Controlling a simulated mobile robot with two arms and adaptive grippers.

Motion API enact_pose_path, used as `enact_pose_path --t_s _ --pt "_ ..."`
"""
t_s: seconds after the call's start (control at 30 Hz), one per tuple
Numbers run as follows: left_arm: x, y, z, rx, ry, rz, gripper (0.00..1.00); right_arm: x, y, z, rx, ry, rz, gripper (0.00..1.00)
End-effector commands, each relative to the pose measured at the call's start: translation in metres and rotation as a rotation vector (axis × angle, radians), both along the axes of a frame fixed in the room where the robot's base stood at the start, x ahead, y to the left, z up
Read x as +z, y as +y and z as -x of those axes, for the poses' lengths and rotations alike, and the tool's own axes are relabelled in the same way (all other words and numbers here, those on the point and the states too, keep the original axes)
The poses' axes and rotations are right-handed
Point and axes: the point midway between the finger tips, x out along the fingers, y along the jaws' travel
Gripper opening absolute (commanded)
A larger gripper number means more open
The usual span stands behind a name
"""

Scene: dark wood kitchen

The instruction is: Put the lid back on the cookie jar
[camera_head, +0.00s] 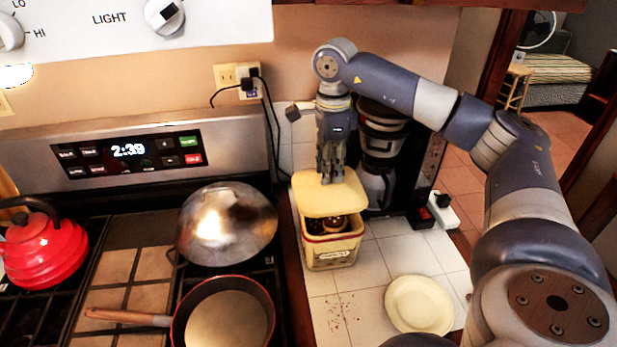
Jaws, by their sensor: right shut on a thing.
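The cookie jar (332,254) is a squarish cream-yellow box with a label on its front, standing on the white tiled counter. Brown contents show through its open front part. The flat yellow lid (318,203) is over the back part of the jar, leaving the front of the opening uncovered. I cannot tell whether the lid touches the rim. My right gripper (331,178) points down and is shut on the lid from above, its fingertips at the lid's top. My left gripper is not in view.
A black coffee maker (382,155) stands close behind and right of the jar. A cream plate (419,304) lies at front right, with crumbs left of it. The stove at left holds a wok (227,225), a pan (226,318) and a red kettle (42,250).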

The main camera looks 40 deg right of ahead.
Motion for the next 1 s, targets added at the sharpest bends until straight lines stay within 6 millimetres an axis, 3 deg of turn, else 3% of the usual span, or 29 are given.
enact_pose_path --t_s 0.33,0.7,1.0 --pt "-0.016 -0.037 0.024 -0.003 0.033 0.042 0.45 -0.018 -0.002 0.000 -0.006 -0.001 0.000 0.00" --pt "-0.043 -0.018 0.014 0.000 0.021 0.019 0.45 -0.053 -0.002 0.000 -0.006 0.000 0.000 0.00" --pt "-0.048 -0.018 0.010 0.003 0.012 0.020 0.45 -0.064 -0.002 0.000 -0.005 -0.002 0.000 0.00"
